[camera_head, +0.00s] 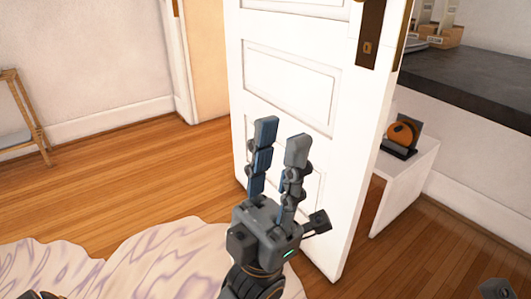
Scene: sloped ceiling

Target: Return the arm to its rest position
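My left gripper (281,142) points up in the middle of the head view, in front of a white door. Its two fingers stand apart with a visible gap and nothing between them, so it is open and empty. The wrist below it runs out at the bottom edge. A small grey piece at the bottom right corner looks like a tip of my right gripper (495,288); the rest is cut off, so its opening cannot be told.
The white door (290,85) stands open close behind the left gripper. Right of it are a white stand (408,178) with an orange round object (401,134) and a dark counter (475,82). A pale patterned rug (150,262) lies lower left. Wooden floor (120,165) is clear at left.

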